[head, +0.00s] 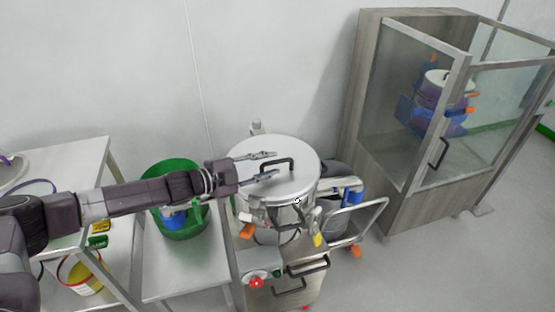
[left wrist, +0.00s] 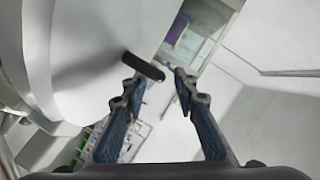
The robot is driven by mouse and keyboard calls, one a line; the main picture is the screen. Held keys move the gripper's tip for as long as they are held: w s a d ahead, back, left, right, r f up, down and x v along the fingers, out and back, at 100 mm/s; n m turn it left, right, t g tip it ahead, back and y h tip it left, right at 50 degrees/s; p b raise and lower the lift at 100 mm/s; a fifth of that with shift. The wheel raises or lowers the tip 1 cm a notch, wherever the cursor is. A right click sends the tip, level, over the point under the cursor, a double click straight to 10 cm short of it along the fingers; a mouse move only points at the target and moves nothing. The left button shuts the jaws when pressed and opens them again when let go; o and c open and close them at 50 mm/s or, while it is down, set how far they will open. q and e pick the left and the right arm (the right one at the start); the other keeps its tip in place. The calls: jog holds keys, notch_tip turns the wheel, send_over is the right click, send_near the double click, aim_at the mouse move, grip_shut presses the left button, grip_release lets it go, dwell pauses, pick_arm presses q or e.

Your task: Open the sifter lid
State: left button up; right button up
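The sifter (head: 285,213) is a steel drum with a round, pale lid (head: 300,181) lying flat and shut on top. A black bar handle (head: 278,161) stands on the lid. My left gripper (head: 274,164) reaches in from the left over the lid, its fingers apart at the left end of the handle. In the left wrist view the dark handle (left wrist: 143,66) shows just ahead of the open fingers (left wrist: 158,86), nearer the left-hand finger. I cannot tell whether a finger touches it. My right gripper is not in view.
A green bin (head: 165,168) stands on a steel bench (head: 185,268) left of the sifter. A red button (head: 256,282) sits on the sifter's front. A glass-fronted cabinet (head: 405,110) stands at the right. Clear floor (head: 440,265) lies at the front right.

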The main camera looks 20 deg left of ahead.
pick_arm(q)
jog(key=shift+x, duration=1.7)
jog(key=shift+a, duration=0.1)
grip_shut()
